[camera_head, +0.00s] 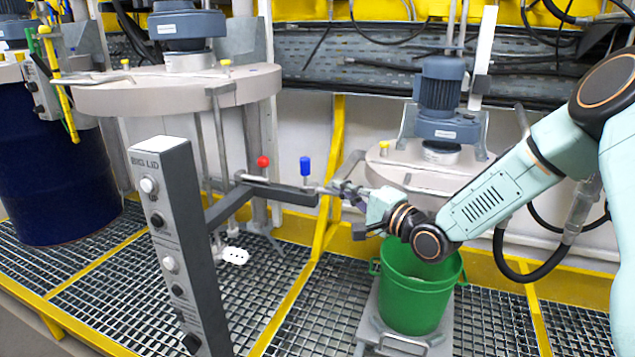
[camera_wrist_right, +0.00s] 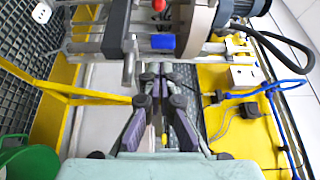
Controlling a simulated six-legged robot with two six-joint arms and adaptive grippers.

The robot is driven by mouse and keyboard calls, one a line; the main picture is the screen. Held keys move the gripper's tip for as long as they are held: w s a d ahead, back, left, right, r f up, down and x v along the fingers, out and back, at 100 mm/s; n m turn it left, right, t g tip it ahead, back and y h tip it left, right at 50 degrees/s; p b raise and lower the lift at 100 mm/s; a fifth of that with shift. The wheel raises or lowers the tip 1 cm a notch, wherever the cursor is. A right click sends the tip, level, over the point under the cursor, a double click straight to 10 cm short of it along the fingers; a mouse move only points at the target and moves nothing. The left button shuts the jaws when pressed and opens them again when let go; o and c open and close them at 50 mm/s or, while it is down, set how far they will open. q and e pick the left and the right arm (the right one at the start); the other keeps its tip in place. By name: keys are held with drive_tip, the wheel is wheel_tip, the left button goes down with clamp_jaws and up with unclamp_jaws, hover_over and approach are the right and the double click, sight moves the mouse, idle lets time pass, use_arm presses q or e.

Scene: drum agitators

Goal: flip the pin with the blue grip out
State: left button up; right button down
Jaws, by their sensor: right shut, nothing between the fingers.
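The pin with the blue grip (camera_head: 306,167) stands upright on the end of a grey horizontal bar (camera_head: 280,190). In the right wrist view the blue grip (camera_wrist_right: 163,42) is just beyond my fingertips. My right gripper (camera_head: 332,188) comes in from the right, close to the bar's end and a little to the right of and below the blue grip. In the wrist view its fingers (camera_wrist_right: 154,68) are together and empty. Whether the fingertips touch the bar or pin I cannot tell. My left gripper is not in view.
A red-knobbed pin (camera_head: 263,162) stands left of the blue one. A grey "BIG LID" control post (camera_head: 175,240) is in front on the left. A green bucket (camera_head: 415,300) stands below my right arm. A yellow upright (camera_head: 335,150) is behind the gripper.

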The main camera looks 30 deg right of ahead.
sight(308, 170)
drive_tip(key=b+x, duration=0.3)
drive_tip(key=x, duration=0.5)
drive_tip(key=shift+w, duration=0.25)
drive_tip(key=w+a, duration=0.4)
drive_tip(key=shift+w+b, duration=0.25)
drive_tip(key=shift+b, duration=0.05)
drive_tip(key=shift+a, duration=0.1)
idle(0.3)
